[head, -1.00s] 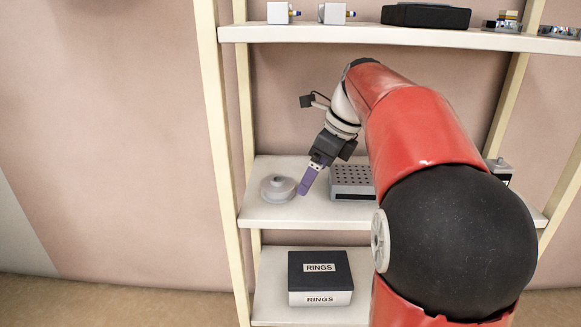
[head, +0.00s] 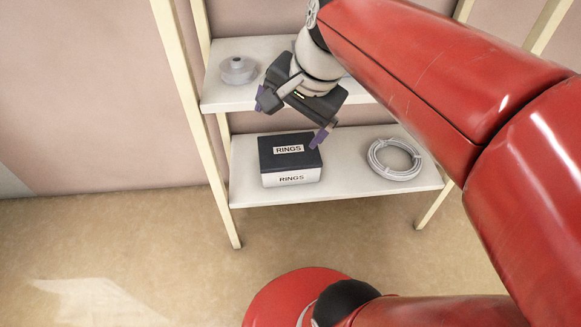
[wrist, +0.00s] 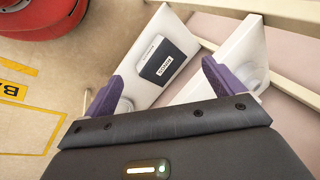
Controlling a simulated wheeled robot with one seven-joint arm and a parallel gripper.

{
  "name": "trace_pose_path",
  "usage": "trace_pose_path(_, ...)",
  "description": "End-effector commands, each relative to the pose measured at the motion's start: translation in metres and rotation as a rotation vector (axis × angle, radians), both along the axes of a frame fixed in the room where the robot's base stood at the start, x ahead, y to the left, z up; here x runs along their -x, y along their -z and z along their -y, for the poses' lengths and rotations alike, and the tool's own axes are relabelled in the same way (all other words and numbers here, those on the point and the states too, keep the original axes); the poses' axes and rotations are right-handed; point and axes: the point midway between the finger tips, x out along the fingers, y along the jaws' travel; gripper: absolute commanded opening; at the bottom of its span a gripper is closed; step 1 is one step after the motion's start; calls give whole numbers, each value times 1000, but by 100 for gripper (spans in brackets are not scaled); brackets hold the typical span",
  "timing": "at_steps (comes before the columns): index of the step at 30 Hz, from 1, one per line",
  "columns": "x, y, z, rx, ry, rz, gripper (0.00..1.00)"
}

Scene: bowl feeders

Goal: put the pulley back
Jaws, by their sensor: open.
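The pulley (head: 238,69), a grey round stepped disc, lies flat at the left end of the upper of the two shelves in the head view. A pale round part behind the right finger in the wrist view (wrist: 252,76) looks like it, partly hidden. My gripper (head: 291,118) has purple fingers spread wide with nothing between them. It is to the right of and below the pulley, apart from it, in front of the shelves. In the wrist view my open gripper (wrist: 163,70) faces the shelves.
A dark-lidded box labelled RINGS (head: 290,159) stands on the lower shelf (head: 340,180). A grey coil (head: 394,159) lies at that shelf's right. A pale post (head: 190,110) edges the rack on the left. My arm hides the upper shelf's right part. Open floor lies in front.

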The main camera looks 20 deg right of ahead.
Motion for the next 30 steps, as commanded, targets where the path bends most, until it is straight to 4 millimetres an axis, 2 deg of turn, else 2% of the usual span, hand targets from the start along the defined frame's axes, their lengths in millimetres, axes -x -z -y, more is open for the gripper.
trace_pose_path(1,19,11,-9,89,-153,46,93)
trace_pose_path(6,57,45,-24,369,-585,148,93)
trace_pose_path(9,68,57,-26,467,-728,172,93)
trace_pose_path(13,73,63,-27,517,-798,181,93)
trace_pose_path(22,73,59,-27,517,-800,181,93)
trace_pose_path(30,73,15,-27,515,-798,181,93)
